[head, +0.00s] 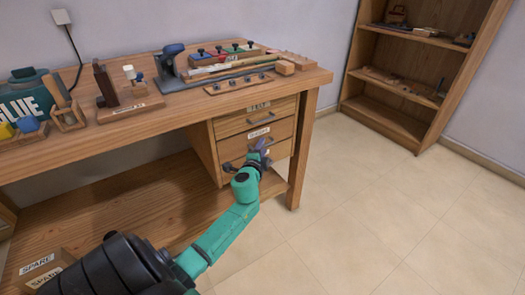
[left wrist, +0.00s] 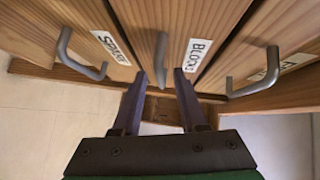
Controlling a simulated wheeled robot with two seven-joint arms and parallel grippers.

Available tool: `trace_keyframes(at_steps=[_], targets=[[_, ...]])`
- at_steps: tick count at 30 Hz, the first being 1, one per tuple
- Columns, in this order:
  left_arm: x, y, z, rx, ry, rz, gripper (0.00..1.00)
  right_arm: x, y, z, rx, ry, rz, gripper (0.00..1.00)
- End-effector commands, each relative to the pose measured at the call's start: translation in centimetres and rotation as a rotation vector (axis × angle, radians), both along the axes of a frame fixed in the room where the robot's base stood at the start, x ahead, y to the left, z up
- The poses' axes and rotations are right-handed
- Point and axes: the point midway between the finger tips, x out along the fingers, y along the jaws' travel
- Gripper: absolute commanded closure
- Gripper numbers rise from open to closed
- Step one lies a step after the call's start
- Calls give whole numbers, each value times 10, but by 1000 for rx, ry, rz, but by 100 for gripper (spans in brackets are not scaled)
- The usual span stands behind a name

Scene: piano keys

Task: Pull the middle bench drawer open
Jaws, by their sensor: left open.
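The middle bench drawer (head: 283,131), with a wooden front and a label that reads like "BLOCKS" in the left wrist view (left wrist: 199,54), is closed. Its grey bar handle (left wrist: 162,60) lies between the two fingers of my left gripper (left wrist: 160,76). The fingers are spread, one on each side of the bar, with gaps; contact is not clear. In the head view my left gripper (head: 261,152) is at the drawer fronts and partly covers the middle and bottom ones. My right gripper is not in view.
The top drawer handle (left wrist: 258,75) and the bottom "SPARE" drawer handle (left wrist: 82,58) flank the middle one. The bench top (head: 185,106) carries tools and blocks. A bench leg (head: 302,150) stands right of the drawers. The floor (head: 380,215) in front is clear.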

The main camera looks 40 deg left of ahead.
Motion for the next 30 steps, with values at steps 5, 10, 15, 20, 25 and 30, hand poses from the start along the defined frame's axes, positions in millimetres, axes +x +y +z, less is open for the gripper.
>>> trace_keyframes(at_steps=[5,10,15,20,25,30], targets=[[2,0,0,-1,-1,-1,58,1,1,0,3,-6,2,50],[2,0,0,-1,-1,-1,96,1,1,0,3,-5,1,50],[1,0,0,-1,-1,-1,100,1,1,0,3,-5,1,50],[1,0,0,-1,0,-1,100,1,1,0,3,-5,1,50],[1,0,0,-1,0,-1,100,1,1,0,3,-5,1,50],[1,0,0,-1,0,-1,100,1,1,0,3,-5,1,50]])
